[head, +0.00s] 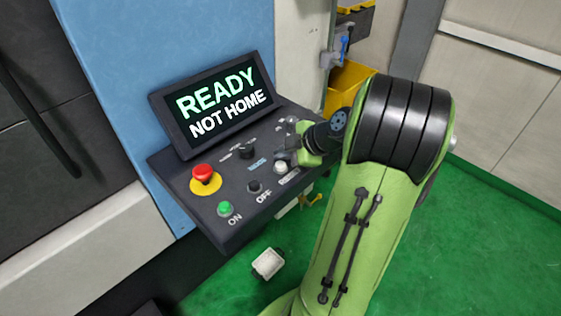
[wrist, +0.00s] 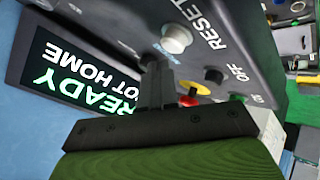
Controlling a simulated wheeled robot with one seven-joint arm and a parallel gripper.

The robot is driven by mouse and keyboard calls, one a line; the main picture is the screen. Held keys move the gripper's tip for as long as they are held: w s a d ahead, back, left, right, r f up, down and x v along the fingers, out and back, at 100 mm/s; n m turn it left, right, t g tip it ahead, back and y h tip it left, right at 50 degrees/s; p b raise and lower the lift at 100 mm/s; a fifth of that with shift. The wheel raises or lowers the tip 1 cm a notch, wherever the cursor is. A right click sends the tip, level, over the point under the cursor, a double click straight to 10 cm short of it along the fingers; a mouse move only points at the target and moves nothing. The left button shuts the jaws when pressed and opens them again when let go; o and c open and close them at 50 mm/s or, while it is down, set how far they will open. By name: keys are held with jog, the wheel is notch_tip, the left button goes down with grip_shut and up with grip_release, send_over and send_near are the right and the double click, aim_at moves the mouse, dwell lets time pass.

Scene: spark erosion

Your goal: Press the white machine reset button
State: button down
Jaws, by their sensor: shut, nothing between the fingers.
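The white reset button (head: 281,166) is on the dark sloped control panel (head: 233,233), at the right end of its lower row. In the wrist view the white button (wrist: 176,39) shows large beside the RESET lettering. My gripper (head: 291,146) is over the right part of the panel, close to the white button. In the wrist view its shut, empty fingers (wrist: 153,64) end just beside the white button in the picture. I cannot tell the gap between the fingertips and the panel.
The screen (head: 222,104) reads READY NOT HOME. A red mushroom button (head: 204,173) on yellow, a green ON button (head: 225,209) and a black OFF button (head: 254,187) share the panel. A black knob (head: 247,152) sits higher. A yellow bin (head: 348,84) stands behind.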

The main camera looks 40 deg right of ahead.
aim_at(283, 165)
jog(key=shift+r, duration=0.15)
jog(key=shift+r+p, duration=1.6)
jog(key=shift+r, duration=0.9)
jog(key=shift+f, duration=0.1)
